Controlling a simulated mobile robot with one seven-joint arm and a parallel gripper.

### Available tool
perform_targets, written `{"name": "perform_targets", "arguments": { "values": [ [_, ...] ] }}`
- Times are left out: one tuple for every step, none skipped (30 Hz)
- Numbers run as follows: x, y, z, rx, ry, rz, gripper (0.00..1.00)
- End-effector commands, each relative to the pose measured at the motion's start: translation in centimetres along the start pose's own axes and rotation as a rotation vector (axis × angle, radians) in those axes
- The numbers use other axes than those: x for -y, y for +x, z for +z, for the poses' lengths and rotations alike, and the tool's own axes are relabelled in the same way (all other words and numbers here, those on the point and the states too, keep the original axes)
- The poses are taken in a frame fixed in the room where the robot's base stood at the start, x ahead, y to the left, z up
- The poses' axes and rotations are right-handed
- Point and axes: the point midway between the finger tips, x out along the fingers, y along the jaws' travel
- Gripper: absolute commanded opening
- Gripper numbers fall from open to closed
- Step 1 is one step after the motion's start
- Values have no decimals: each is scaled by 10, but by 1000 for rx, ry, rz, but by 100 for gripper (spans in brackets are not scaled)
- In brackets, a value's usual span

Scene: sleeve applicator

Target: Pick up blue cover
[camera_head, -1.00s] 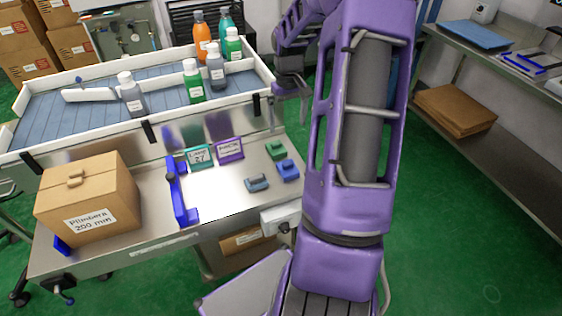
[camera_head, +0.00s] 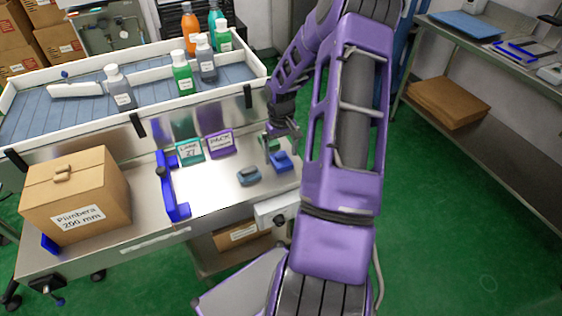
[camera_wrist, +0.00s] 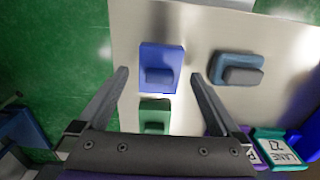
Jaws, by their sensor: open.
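The blue cover (camera_head: 283,162) lies on the steel table near its right edge. In the wrist view the blue cover (camera_wrist: 160,58) is a blue plate with a raised block, seen between the fingertips. My gripper (camera_head: 284,131) is above the green cover and just behind the blue one in the head view. In the wrist view my gripper (camera_wrist: 160,73) is open and empty, its fingers on either side of the blue cover's line. A green cover (camera_wrist: 154,113) lies beside the blue one, nearer the gripper's palm. A grey-blue cover (camera_wrist: 236,70) lies to the right.
The grey-blue cover also shows in the head view (camera_head: 249,175). Purple (camera_head: 220,142) and teal (camera_head: 190,151) signs stand behind. A blue bracket (camera_head: 172,190) and a cardboard box (camera_head: 75,195) are on the left. Several bottles stand on the conveyor (camera_head: 60,118).

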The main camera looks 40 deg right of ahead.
Motion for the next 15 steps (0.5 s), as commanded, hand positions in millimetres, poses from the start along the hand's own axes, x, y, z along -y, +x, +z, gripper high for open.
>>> {"name": "perform_targets", "arguments": {
  "values": [
    [0, 9, 0, 0, -1, -1, 100],
    [0, 12, 0, 0, 0, -1, 100],
    [0, 16, -1, 0, 0, -1, 100],
    [0, 17, -1, 0, 0, 0, 100],
    [0, 18, -1, -1, 0, 0, 100],
    [0, 19, -1, -1, 0, 1, 100],
    [0, 19, -1, -1, 0, 1, 100],
    [0, 19, -1, -1, 0, 1, 100],
    [0, 19, -1, -2, 0, 1, 100],
    [0, 19, -1, -2, 0, 1, 100],
    [0, 19, -1, -1, 0, 1, 100],
    [0, 19, -1, -1, 0, 1, 100],
    [0, 19, -1, -1, 0, 1, 95],
    [0, 19, -1, -1, 0, 1, 89],
    [0, 19, -1, -1, 0, 1, 82]
  ]
}}
